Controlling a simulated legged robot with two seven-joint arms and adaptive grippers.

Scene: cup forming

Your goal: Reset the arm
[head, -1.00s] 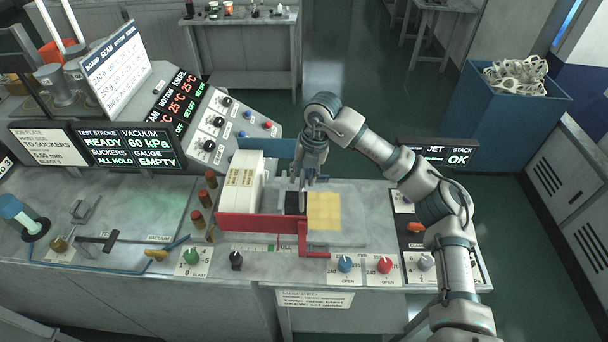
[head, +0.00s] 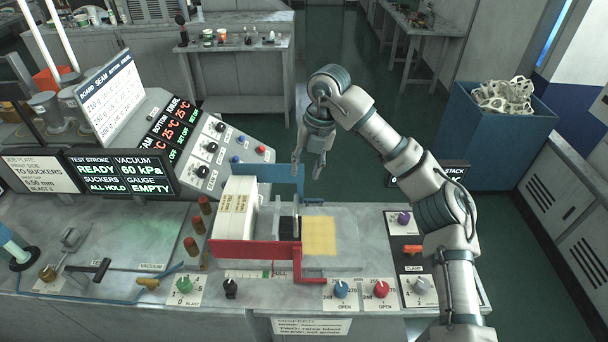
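My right arm comes in from the lower right and arches over the bench. Its gripper (head: 308,174) hangs fingers down above the back of the red and blue fixture, with a gap between the fingers and nothing held. The fixture has a red front wall (head: 255,253) and a blue back plate (head: 268,180). A white stack of blanks (head: 238,210) stands in it, with a dark block (head: 288,228) to the right. A pale yellow square (head: 319,235) lies flat to the right of that block. My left gripper does not show.
A sloped control panel (head: 212,150) and lit displays (head: 120,173) stand on the left. Several knobs, including a blue one (head: 341,288) and a red one (head: 381,288), line the bench front. A blue bin (head: 500,140) of white scraps stands back right.

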